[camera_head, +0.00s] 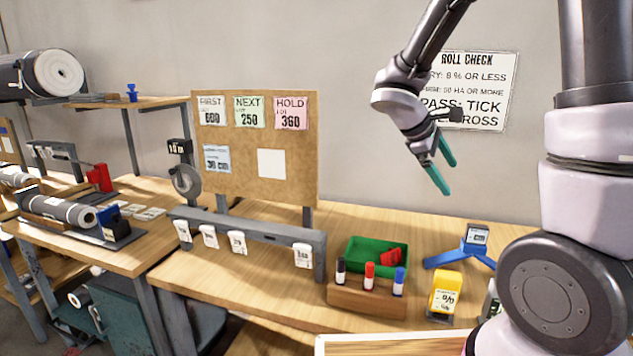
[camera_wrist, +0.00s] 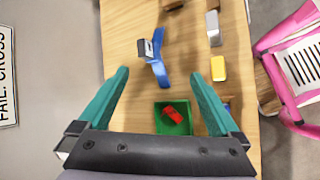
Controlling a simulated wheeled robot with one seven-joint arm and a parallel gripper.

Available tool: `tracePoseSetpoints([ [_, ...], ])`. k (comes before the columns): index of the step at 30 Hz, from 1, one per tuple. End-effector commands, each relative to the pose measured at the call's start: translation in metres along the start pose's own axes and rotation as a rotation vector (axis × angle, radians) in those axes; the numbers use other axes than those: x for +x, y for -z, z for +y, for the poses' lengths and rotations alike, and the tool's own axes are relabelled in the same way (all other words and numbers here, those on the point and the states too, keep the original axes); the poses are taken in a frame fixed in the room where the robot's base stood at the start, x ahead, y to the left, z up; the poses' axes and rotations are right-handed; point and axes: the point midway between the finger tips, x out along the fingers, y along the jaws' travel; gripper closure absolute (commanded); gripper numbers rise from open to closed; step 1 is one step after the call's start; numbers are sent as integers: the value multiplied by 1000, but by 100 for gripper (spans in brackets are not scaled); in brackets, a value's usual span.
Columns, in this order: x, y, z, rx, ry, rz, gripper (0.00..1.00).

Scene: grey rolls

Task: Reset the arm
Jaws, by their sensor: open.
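My gripper (camera_head: 440,170) has two teal fingers and hangs in the air above the wooden bench, in front of the wall. It is open and empty, with the fingers spread wide in the wrist view (camera_wrist: 160,95). Below it, the green tray (camera_head: 352,262) holds a red object (camera_head: 391,257). In the wrist view, the green tray (camera_wrist: 160,127) and the red object (camera_wrist: 173,114) show between the fingers. The fingers touch nothing.
A wooden marker block (camera_head: 365,299) with several markers, a yellow device (camera_head: 446,293) and a blue stand (camera_head: 461,253) are on the bench. A cork board (camera_head: 262,190) stands behind. A sign (camera_head: 487,88) hangs on the wall.

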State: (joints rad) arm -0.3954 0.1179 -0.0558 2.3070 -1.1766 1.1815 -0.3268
Motion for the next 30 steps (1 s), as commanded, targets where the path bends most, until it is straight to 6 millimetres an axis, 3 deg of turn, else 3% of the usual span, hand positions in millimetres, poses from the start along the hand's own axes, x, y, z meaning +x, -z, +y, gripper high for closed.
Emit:
tracePoseSetpoints([
  [1, -10, -18, -3, 119, 56, 43, 1],
  [6, -43, -56, -23, 491, 252, 191, 1],
  [18, -138, -106, -51, 1242, 642, 592, 1],
  [24, -163, -114, -54, 1389, 731, 696, 1],
  [30, -166, -114, -54, 1407, 745, 708, 1],
])
